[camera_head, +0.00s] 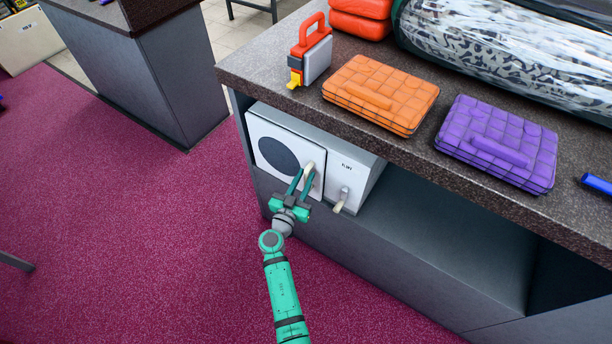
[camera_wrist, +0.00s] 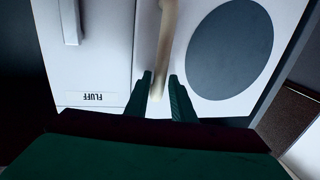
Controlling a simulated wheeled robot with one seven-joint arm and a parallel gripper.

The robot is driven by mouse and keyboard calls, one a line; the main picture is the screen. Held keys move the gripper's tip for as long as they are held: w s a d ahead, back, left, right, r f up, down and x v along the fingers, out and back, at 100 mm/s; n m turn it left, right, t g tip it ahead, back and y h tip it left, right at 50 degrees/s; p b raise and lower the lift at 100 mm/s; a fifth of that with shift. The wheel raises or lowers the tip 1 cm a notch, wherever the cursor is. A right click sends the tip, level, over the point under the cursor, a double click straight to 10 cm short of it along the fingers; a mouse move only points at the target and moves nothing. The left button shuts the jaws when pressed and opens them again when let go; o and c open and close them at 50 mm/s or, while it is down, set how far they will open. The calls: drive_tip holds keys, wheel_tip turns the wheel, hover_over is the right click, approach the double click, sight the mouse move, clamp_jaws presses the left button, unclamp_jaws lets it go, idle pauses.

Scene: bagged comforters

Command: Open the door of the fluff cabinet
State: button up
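My gripper (camera_head: 304,175) reaches the handle from the front and below. In the wrist view its two fingers (camera_wrist: 161,84) lie on either side of the handle's end, spread slightly wider than it. Whether either finger touches it is unclear.
The cabinet sits in a bay under a dark speckled counter (camera_head: 455,175). A second, smaller handle (camera_head: 342,199) is on the panel right of the door. Orange (camera_head: 380,94) and purple (camera_head: 498,143) quilted packs lie on the counter. The magenta carpet (camera_head: 130,230) at left is clear.

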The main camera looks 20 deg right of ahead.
drive_tip(key=shift+w+d, duration=0.45)
drive_tip(key=shift+d, duration=0.05)
clamp_jaws()
drive_tip(key=shift+a, duration=0.1)
